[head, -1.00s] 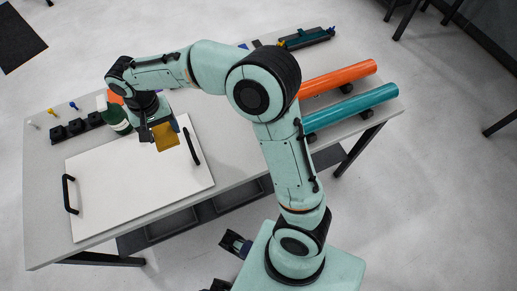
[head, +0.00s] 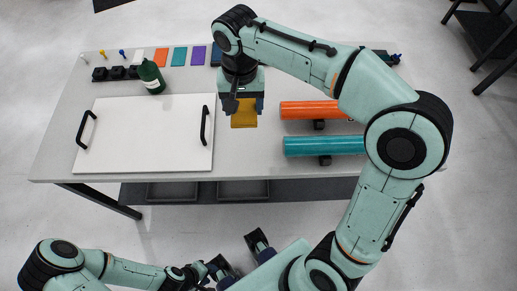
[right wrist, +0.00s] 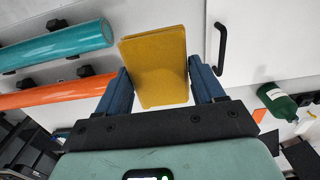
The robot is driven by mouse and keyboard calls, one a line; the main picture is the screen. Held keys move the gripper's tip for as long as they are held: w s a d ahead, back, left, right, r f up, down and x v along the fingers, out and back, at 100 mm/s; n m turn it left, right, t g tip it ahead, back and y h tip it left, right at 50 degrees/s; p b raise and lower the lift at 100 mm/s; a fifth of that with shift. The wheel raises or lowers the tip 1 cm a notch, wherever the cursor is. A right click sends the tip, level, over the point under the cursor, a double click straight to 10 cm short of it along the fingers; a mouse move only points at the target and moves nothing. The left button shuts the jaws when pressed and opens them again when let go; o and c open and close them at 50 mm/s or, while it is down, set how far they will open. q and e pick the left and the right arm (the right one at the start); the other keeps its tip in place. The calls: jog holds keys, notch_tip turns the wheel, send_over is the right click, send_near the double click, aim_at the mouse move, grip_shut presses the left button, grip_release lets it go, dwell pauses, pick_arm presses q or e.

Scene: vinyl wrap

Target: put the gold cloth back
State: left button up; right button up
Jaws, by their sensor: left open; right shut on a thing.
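The gold cloth (head: 244,117) is a flat, stiff-looking mustard piece held in my right gripper (head: 243,104). In the right wrist view the cloth (right wrist: 156,68) sits between the two blue fingers (right wrist: 155,90), which are shut on it. In the head view it appears just right of the white panel's right handle, near the table; its exact height is hard to tell. My left gripper (head: 238,256) is open and empty, low in front of the table. Orange, teal, purple and blue swatches (head: 179,56) lie in a row along the table's back edge, partly hidden by my right arm.
The white panel (head: 145,140) with two black handles covers the table's left part. A green bottle (head: 151,78) stands behind it, beside black blocks (head: 115,73). Orange (head: 308,110) and teal (head: 322,145) rolls lie on the right. Bare table shows between panel and rolls.

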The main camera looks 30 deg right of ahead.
jog(key=b, duration=0.3)
send_over(247, 150)
notch_tip(247, 150, down, 15)
jog(key=shift+r, duration=0.1)
jog(key=shift+f, duration=2.55)
jog(key=shift+f+b, duration=0.2)
jog(key=shift+b, duration=0.15)
jog(key=o, duration=1)
jog(key=shift+r, duration=0.3)
notch_tip(247, 150, up, 12)
jog(key=p, duration=0.2)
